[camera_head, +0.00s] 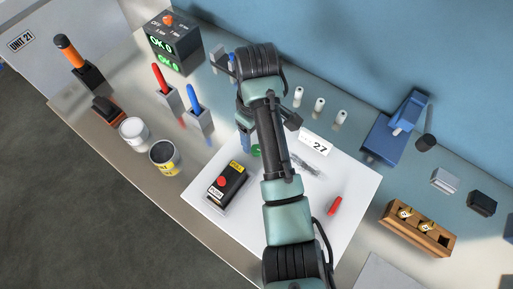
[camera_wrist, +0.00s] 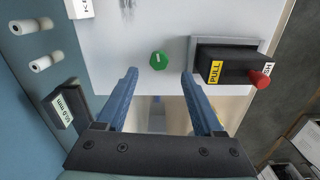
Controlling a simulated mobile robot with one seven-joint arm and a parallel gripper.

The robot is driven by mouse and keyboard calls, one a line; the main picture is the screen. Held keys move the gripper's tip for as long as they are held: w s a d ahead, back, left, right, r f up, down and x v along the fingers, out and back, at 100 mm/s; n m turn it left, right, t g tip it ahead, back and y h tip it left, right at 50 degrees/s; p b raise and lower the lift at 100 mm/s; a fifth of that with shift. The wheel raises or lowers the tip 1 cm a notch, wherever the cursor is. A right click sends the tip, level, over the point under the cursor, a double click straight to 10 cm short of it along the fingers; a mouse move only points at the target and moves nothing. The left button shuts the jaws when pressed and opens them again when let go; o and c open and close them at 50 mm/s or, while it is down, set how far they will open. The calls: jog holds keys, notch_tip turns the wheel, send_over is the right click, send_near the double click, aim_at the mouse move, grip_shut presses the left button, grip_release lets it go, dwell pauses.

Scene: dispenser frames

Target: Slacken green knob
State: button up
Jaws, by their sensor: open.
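The green knob (camera_wrist: 158,60) is a small round knob with a pale mark on its top, set on a white panel (camera_wrist: 125,25). In the head view only a sliver of the green knob (camera_head: 256,151) shows beside my arm, which hides the rest. My gripper (camera_wrist: 160,73) has two blue fingers, spread apart and empty. In the wrist view the green knob appears just beyond the fingertips, roughly centred between them. No contact with it shows, and the exact distance is hard to tell.
A black PUSH/PULL box with a red button (camera_wrist: 262,78) is right of the knob in the wrist view, near the right finger. White pegs (camera_wrist: 40,64) and a labelled block (camera_wrist: 66,106) are at left. A red piece (camera_head: 335,206) lies on the white panel.

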notch_tip(320, 180, down, 6)
jog(key=shift+r+p, duration=0.1)
jog(key=shift+p, duration=0.25)
jog(key=shift+c, duration=0.3)
grip_shut()
